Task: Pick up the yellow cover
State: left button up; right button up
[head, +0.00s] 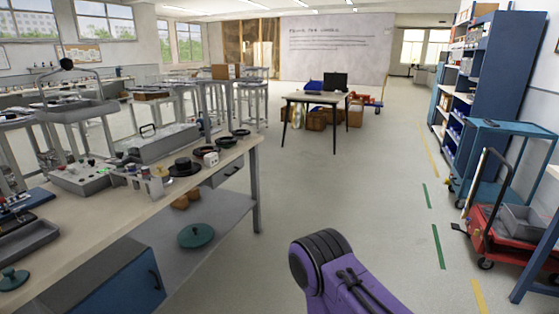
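I cannot make out a yellow cover in the head view. On the workbench (95,222) at the left stand several dark round covers or dishes, one of them a black one (184,167) near the front edge. A teal round lid (196,236) with a knob lies on the lower shelf. Two small orange-brown objects (184,202) sit on that shelf under the bench; what they are is too small to tell. A purple link of my own arm shows at the bottom middle. Neither gripper is in view.
A grey control box (80,178) and a long grey case (163,143) stand on the bench. A small table (316,98) is farther back. A blue cart (512,128) and red trolley (500,238) line the right. The middle floor is clear.

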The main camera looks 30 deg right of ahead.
aim_at(162, 172)
jog(key=z, duration=0.15)
jog(key=i, duration=1.95)
jog(key=u, duration=0.4)
